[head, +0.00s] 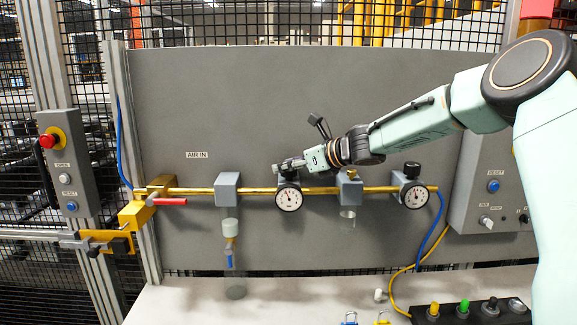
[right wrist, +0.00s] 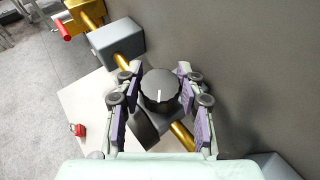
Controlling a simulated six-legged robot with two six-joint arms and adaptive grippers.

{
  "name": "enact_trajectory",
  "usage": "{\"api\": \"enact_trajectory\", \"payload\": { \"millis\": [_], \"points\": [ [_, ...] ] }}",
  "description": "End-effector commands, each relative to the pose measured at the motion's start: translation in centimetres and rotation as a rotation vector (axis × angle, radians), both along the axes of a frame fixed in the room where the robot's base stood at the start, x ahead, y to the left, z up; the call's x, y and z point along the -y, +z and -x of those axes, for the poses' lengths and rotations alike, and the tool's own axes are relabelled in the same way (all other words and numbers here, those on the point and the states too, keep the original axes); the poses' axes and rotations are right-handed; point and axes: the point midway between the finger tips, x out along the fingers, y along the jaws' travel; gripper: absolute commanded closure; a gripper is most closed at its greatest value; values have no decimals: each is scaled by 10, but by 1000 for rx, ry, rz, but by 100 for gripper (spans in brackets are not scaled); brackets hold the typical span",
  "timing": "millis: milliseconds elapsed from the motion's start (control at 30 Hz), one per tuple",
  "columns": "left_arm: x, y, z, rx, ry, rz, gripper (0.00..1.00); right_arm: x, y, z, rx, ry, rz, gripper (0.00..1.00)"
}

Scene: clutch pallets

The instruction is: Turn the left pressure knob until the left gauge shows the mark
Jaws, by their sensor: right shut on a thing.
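In the head view the gripper mostly hides the knob. The left gauge (head: 289,198) is a round white dial with a black rim, just below the gripper. Its dark needle shows, but the scale and the mark are too small to read. My left gripper is not in view.
A brass pipe (head: 260,190) runs along the grey panel (head: 230,100). A second gauge (head: 415,196) with a black knob (head: 412,169) sits to the right. A red-handled valve (head: 168,201) is at left. Control boxes flank the panel.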

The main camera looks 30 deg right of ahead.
Motion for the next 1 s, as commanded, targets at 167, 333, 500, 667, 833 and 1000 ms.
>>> {"api": "enact_trajectory", "payload": {
  "millis": [167,333,500,667,833,1000],
  "points": [
    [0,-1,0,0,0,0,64,-2,-6,1,-9,1,-1,94],
    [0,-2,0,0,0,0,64,-2,-6,1,-8,-1,0,94],
    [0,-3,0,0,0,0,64,-2,-5,1,-9,-5,-1,94],
    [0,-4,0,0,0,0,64,-2,-5,1,-9,-8,0,94],
    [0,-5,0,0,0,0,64,-2,-5,1,-9,-13,0,94],
    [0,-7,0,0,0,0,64,-2,-5,1,-8,-20,0,94]
  ]
}}
